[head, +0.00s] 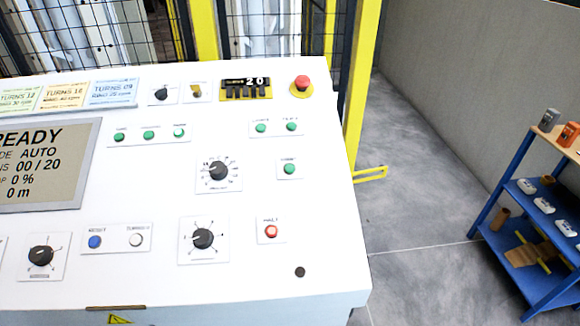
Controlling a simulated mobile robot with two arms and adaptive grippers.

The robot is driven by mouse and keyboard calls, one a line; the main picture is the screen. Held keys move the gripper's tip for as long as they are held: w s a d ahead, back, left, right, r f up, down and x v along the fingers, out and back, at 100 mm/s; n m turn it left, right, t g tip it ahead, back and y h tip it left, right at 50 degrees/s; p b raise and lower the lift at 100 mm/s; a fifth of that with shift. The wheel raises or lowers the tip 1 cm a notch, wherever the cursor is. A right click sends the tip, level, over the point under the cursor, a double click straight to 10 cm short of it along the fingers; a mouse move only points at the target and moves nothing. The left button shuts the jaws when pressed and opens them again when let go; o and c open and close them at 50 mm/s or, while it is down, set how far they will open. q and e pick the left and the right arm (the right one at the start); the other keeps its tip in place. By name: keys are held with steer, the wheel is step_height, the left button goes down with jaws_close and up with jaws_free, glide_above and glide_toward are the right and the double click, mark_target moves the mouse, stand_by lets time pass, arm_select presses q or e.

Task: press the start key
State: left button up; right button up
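A white sloping control panel (130,195) fills the left and middle of the head view. A single green key (289,168) sits on its own plate at the right; its small label is too blurred to read surely. Below it is a red key (271,231). A pair of green keys (261,127) lies above, and a row of green keys (148,134) lies further left. Which green key is the start key, I cannot tell from the labels. The display (45,165) reads READY, AUTO, 00/20, 0 %, 0 m. Neither of my grippers is in view.
Black rotary knobs (203,238) and a blue key (95,241) are lower. Yellow-framed fencing (362,80) stands behind. A blue shelf (500,190) stands right, beyond clear floor.

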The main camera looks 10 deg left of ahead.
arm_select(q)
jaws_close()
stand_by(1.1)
